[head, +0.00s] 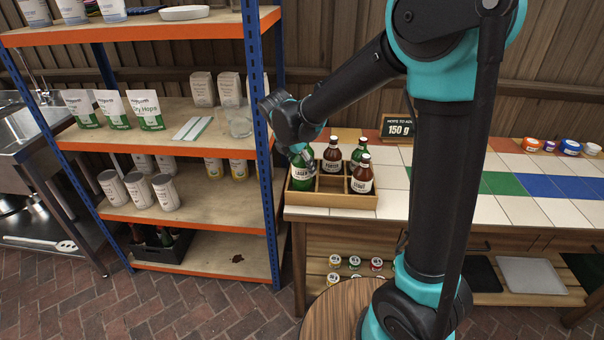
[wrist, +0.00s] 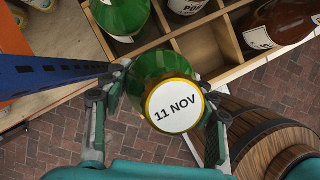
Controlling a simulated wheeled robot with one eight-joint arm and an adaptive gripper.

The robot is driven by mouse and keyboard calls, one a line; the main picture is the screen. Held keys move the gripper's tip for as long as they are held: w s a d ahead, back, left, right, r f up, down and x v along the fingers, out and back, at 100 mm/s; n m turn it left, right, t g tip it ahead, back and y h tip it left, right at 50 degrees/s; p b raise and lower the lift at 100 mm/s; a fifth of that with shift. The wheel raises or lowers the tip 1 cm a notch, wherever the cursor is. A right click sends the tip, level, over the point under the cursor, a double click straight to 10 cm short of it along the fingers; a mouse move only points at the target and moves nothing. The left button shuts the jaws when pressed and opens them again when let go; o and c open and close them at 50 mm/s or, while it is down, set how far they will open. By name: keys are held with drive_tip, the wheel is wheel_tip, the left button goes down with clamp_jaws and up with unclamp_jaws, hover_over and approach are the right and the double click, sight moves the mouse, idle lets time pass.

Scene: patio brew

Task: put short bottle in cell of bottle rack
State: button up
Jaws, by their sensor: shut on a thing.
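My gripper (wrist: 165,110) is shut on a short green bottle (wrist: 150,65), its round white cap marked "11 NOV" facing the wrist camera. In the head view my gripper (head: 299,154) is at the left end of the wooden bottle rack (head: 345,200), above a green bottle labelled lager (head: 301,181). The rack also shows in the wrist view (wrist: 205,53), with the held bottle overlapping its near wall. Beyond it, another green bottle (wrist: 122,14) stands in the rack beside empty cells. The held bottle's base is hidden, and I cannot tell whether it is inside a cell.
A brown porter bottle (head: 332,155), a green bottle (head: 359,153) and a brown stout bottle (head: 361,181) stand in the rack. The shelf's blue post (head: 264,150) is close on the left. A wooden barrel (head: 338,312) stands below in front. The counter (head: 395,203) is clear to the right.

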sight(302, 173)
drive_tip(key=shift+f, duration=1.65)
drive_tip(key=shift+f, duration=0.15)
drive_tip(key=o, duration=1.7)
drive_tip(key=v, duration=1.2)
drive_tip(key=shift+d, duration=0.1)
drive_tip(key=shift+w, duration=0.1)
